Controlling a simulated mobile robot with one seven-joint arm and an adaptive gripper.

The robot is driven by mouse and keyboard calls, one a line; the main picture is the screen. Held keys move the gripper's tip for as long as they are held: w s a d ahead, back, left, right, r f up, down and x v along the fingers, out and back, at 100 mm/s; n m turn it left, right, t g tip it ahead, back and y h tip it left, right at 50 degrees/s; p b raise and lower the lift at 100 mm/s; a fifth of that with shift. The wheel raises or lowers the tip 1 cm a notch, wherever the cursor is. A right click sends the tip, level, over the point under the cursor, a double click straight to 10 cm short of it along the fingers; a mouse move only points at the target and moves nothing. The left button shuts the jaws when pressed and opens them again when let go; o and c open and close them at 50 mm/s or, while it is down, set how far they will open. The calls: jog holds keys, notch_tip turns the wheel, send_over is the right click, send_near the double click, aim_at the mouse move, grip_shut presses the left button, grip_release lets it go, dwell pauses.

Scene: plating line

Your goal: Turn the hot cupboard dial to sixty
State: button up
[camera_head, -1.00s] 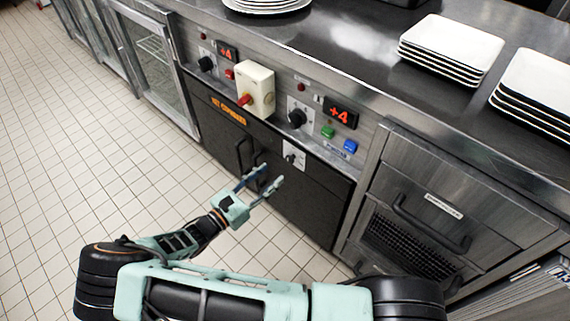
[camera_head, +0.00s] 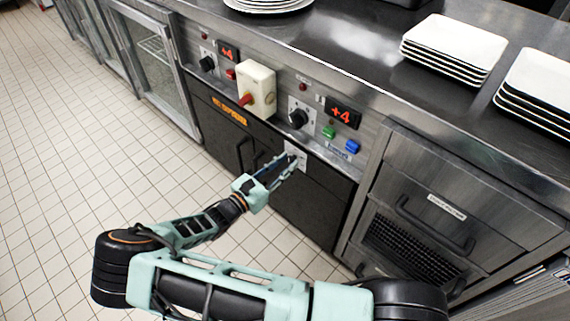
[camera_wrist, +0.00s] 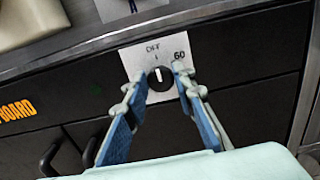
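The hot cupboard dial (camera_wrist: 160,79) is a black round knob with a white mark, on a pale square plate (camera_wrist: 133,62) printed OFF and 60. The white mark points up, toward the OFF side rather than at 60. My gripper (camera_wrist: 161,86) is open, its blue-grey fingers apart on either side of the knob in the wrist view. I cannot tell whether they touch it. In the head view my gripper (camera_head: 284,168) reaches the plate (camera_head: 297,151) on the black cupboard front and hides the knob.
Above is a steel panel with a larger black knob (camera_head: 298,118), a red display (camera_head: 342,112), green and blue buttons, and a cream box with a red switch (camera_head: 256,88). Black door handles (camera_head: 246,153) are left of my gripper. White plates (camera_head: 453,48) stand on the counter.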

grip_shut()
jog(key=shift+m, duration=0.3)
jog(key=m, duration=0.5)
jog(key=shift+s+f+m+p, duration=0.1)
jog(key=shift+m+p, duration=0.2)
jog(key=m, duration=0.5)
jog(key=shift+f+m, duration=0.1)
jog(key=shift+m, duration=0.3)
jog(key=o, duration=0.7)
grip_release()
jog(key=shift+d, duration=0.1)
